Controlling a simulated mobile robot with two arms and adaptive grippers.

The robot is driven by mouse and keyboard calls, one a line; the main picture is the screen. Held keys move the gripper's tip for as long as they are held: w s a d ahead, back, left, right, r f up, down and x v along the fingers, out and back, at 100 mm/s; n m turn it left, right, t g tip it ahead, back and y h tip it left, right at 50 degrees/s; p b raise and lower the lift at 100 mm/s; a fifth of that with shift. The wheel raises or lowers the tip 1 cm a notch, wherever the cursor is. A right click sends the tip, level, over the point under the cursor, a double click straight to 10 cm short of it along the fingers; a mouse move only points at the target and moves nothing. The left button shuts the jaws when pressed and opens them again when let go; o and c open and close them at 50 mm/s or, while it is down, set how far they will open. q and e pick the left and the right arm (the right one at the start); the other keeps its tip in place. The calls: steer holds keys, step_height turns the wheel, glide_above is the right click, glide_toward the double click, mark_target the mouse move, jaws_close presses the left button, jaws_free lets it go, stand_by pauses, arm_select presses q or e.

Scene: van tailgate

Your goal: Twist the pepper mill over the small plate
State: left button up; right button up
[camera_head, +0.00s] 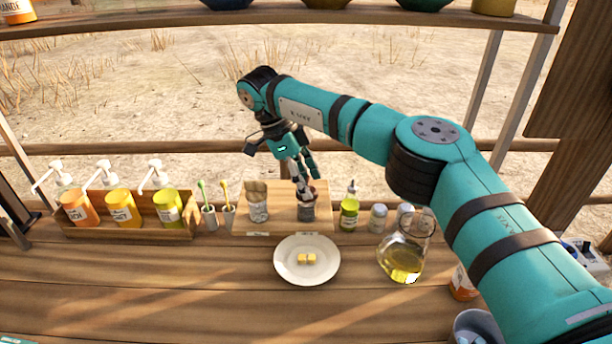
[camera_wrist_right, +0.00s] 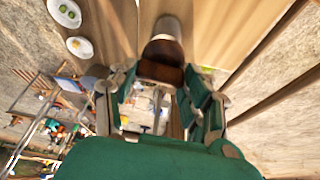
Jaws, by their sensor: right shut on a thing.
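The pepper mill (camera_head: 307,207) is grey with a brown top and stands upright at the right side of a low wooden rack (camera_head: 282,190). My right gripper (camera_head: 303,185) reaches down from above and is shut on its top. In the right wrist view the mill's brown top (camera_wrist_right: 160,73) sits between the fingers, with its pale body beyond. The small plate (camera_head: 285,262) is white, holds a few yellow cubes, and lies in front of the mill, apart from it. My left gripper is not in view.
A similar shaker (camera_head: 258,205) stands left of the mill on the rack. A green bottle (camera_head: 349,212), small jars (camera_head: 377,218) and a glass jug of yellow liquid (camera_head: 402,258) stand to the right. Pump bottles (camera_head: 122,208) fill a wooden holder at left.

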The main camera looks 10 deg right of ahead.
steer(key=shift+r+m, duration=0.1)
steer(key=shift+m, duration=0.2)
steer(key=o, duration=1.2)
steer(key=shift+c, duration=0.2)
steer(key=v, duration=0.7)
steer(key=shift+r, duration=0.2)
steer(key=shift+w, duration=0.15)
